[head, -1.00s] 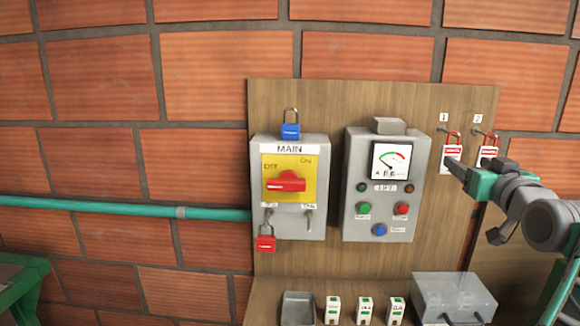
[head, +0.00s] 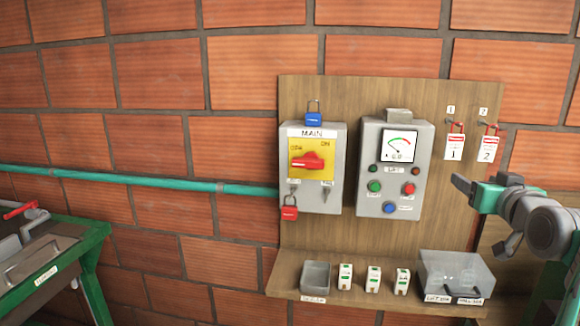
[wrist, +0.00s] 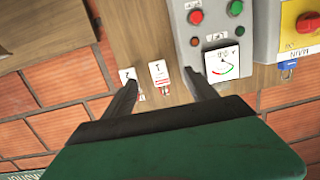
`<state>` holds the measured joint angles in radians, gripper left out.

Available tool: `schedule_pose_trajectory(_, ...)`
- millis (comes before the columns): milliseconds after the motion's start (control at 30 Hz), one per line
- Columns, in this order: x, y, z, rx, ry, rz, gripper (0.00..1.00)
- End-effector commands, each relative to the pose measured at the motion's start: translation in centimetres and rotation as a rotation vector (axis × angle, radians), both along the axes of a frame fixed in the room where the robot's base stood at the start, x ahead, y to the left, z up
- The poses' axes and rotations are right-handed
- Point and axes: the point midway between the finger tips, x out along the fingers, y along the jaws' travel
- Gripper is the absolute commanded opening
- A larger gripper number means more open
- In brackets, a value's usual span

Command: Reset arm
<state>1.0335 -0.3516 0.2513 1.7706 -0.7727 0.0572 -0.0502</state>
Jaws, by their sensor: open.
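My gripper (head: 463,184) is at the right of the head view, in front of the wooden board and below the two hanging tags. In the wrist view my gripper (wrist: 168,88) has its two dark fingers spread apart with nothing between them. Tag 1 (head: 455,147) and tag 2 (head: 488,149) hang with red padlocks on hooks at the board's upper right. Both tags also show beyond the fingers in the wrist view, which is turned upside down.
The MAIN switch box (head: 313,167) and the meter box (head: 393,169) are on the board. A shelf below holds a grey tray (head: 315,276), several small white blocks and a clear box (head: 455,272). A green bench (head: 45,264) stands at left.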

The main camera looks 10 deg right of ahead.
Motion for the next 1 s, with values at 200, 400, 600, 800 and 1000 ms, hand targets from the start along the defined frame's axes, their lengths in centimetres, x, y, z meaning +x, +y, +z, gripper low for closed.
schedule_pose_trajectory(200, 1.6, 4.6, -4.6, 0.053, 0.13, 0.05, 0.66)
schedule_pose_trajectory(400, 1.8, 11.5, -11.3, 0.11, 0.33, 0.114, 0.66)
schedule_pose_trajectory(600, -3.1, 22.6, -22.0, 0.149, 0.688, 0.213, 0.66)
schedule_pose_trajectory(800, -12.3, 28.9, -30.1, 0.126, 1.021, 0.259, 0.66)
schedule_pose_trajectory(1000, -15.3, 30.0, -32.0, 0.111, 1.118, 0.258, 0.66)
